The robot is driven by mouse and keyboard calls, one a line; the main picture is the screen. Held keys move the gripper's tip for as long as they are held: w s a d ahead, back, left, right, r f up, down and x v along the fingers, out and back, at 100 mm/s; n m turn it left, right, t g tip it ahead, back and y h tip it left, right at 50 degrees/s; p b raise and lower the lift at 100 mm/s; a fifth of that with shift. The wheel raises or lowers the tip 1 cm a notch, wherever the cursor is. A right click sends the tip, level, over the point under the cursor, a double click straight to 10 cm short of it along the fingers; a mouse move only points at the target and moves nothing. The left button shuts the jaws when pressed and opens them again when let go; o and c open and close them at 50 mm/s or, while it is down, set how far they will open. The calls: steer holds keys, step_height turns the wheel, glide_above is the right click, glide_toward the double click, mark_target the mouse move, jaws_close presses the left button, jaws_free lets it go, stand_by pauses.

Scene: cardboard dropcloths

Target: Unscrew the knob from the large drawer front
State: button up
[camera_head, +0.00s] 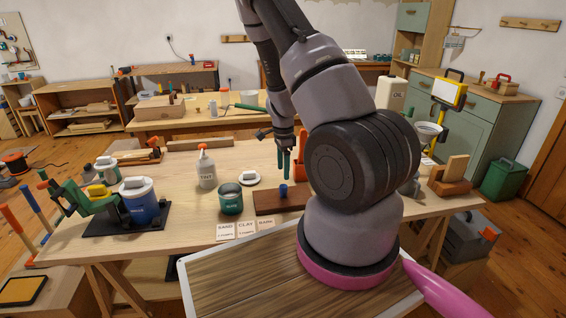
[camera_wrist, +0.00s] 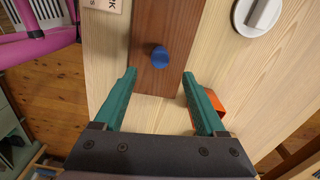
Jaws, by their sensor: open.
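The drawer front is a flat brown wooden board (camera_head: 268,207) lying on the workbench; it also shows in the wrist view (camera_wrist: 171,27). A small blue round knob (camera_head: 283,190) stands up from it, seen from above in the wrist view (camera_wrist: 160,57). My gripper (camera_head: 284,168) has green fingers and hangs above the board near the knob. In the wrist view my gripper (camera_wrist: 158,82) is open and empty, with the knob ahead of the fingertips and between their lines. No contact with the knob shows.
A green tin (camera_head: 231,199), a TINT bottle (camera_head: 206,169) and a white lid (camera_head: 248,179) stand left of the board. Small labelled cards (camera_head: 245,228) lie in front. An orange container (camera_head: 299,165) is close behind the gripper. A wooden block (camera_head: 452,178) sits at right.

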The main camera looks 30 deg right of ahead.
mark_target(283, 186)
step_height(283, 186, down, 8)
steer(key=shift+f, duration=0.2)
jaws_close()
